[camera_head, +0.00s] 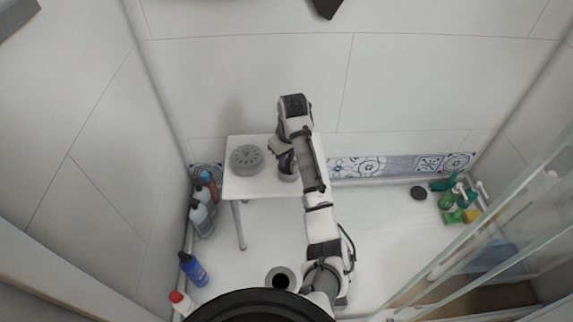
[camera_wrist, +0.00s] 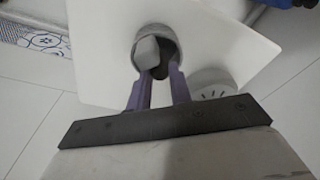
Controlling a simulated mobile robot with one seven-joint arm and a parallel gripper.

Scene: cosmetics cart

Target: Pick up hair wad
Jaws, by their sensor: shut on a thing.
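The white table (camera_head: 265,188) stands against the tiled wall; its top (camera_wrist: 225,45) also shows in the wrist view. A small round grey cup (camera_head: 289,175) stands on it, partly hidden by my arm in the head view. In the wrist view my gripper (camera_wrist: 159,76) has its two purple fingers at the near side of the cup (camera_wrist: 150,29). A dark lump (camera_wrist: 161,71), which looks like the hair wad, sits between the fingertips, and the gripper is shut on it. A pale rounded shape shows beside it inside the cup. The wad is hidden in the head view.
A grey slotted disc (camera_head: 247,158) lies on the table left of my gripper. Bottles (camera_head: 202,215) stand along the left wall, with a blue one (camera_head: 193,269) nearer. Green bottles (camera_head: 455,200) and a dark round thing (camera_head: 418,193) are at right.

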